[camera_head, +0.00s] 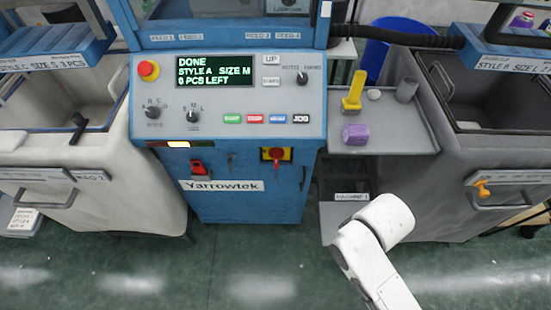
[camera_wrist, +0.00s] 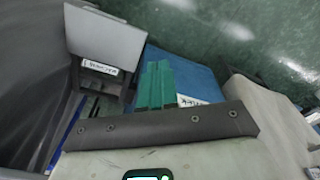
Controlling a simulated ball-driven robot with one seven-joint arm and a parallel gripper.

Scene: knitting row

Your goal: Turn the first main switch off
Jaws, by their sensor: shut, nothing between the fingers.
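The main switch (camera_head: 277,154) is a red handle on a yellow plate. It sits on the blue front of the knitting machine (camera_head: 250,202), right of centre below the control panel. The angle of its handle is too small to tell for sure. My white arm (camera_head: 372,245) reaches in from the lower right, in front of the machine and to the right of the switch. My gripper (camera_wrist: 155,85) shows in the wrist view as two teal fingers side by side, shut and empty. In the head view the fingers are hidden. I cannot make out the switch in the wrist view.
The control panel (camera_head: 228,95) reads DONE, 0 PCS LEFT. A red rocker (camera_head: 197,168) sits left of the switch. A side shelf (camera_head: 425,138) holds a yellow tool and a purple block. A grey plate (camera_wrist: 105,40) stands near a MACHINE 1 label.

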